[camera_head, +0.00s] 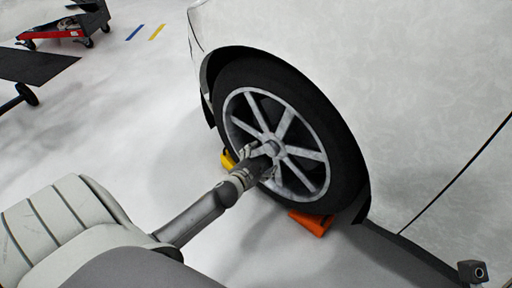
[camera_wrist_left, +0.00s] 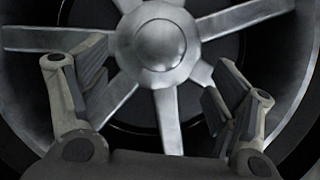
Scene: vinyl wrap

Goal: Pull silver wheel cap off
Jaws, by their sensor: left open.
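The silver wheel cap (camera_wrist_left: 160,44) is a round disc at the hub of a silver spoked wheel (camera_head: 305,155). In the left wrist view it sits at the upper middle, in place at the centre of the spokes. In the head view the cap (camera_head: 271,147) shows just past my gripper and is partly hidden by it. My left gripper (camera_head: 262,158) is in front of the hub. In the left wrist view its two fingers (camera_wrist_left: 155,95) are spread apart, below and to either side of the cap, with nothing between them. My right gripper is not in view.
A black tyre (camera_head: 335,135) surrounds the wheel on a white car body (camera_head: 400,90). An orange wedge (camera_head: 312,222) and a yellow one (camera_head: 227,160) lie by the tyre. A red cart (camera_head: 58,34) stands far at upper left.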

